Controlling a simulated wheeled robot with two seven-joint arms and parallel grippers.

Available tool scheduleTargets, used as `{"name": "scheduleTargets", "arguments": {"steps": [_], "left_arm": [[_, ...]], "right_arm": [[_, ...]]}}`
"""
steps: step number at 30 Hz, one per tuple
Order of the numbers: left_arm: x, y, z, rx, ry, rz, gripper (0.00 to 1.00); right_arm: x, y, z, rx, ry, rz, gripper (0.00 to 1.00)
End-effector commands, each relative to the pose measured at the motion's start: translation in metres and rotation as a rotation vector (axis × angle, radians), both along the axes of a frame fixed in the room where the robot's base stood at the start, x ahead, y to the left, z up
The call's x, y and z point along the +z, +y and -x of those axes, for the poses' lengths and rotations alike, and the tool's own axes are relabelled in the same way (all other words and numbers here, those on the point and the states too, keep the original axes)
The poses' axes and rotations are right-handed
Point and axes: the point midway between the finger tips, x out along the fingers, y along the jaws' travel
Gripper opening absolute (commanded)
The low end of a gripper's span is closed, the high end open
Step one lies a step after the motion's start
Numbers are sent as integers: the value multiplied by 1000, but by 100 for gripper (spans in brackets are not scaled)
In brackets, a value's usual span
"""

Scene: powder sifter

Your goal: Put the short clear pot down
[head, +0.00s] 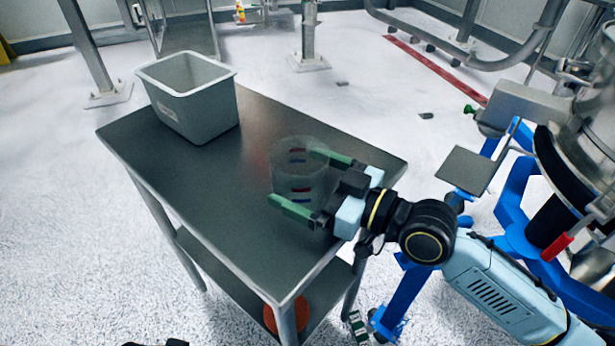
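The short clear pot (297,178) is upright at the right part of the dark metal table (215,200). It is see-through, with small red and blue marks on its wall. It appears to stand on the tabletop. My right gripper (291,175) reaches in from the right with its green fingers spread wide. One finger is at the pot's far right side, the other at its near left side, low by its base. The fingers look wider apart than the pot, though contact is hard to judge.
A grey open bin (190,100) stands at the table's far left corner. The tabletop's left and near parts are clear. A round orange thing (286,317) shows below the tabletop. A blue frame (515,215) with metal equipment stands on the right, close to my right arm.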

Motion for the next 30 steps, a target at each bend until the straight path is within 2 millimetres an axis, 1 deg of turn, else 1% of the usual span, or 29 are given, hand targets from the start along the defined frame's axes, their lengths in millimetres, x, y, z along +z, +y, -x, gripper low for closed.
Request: {"name": "scheduleTargets", "arguments": {"steps": [7,8,9,10,21,25,30], "left_arm": [[0,0,0,0,-1,0,36],[-5,1,2,1,5,-1,36],[-13,3,4,3,16,-3,36],[-15,3,5,4,19,-4,36],[-18,5,4,2,17,-7,36],[-15,5,4,2,19,-8,36],[-5,2,-1,-1,1,-4,36]], "right_arm": [[4,0,0,0,0,0,100],[6,0,0,0,-1,-1,100],[5,-3,1,-1,-1,3,100],[4,-7,4,-1,-2,3,100],[3,-61,37,0,0,5,100],[3,-78,47,0,1,5,100],[3,-93,56,0,-1,4,100]]}}
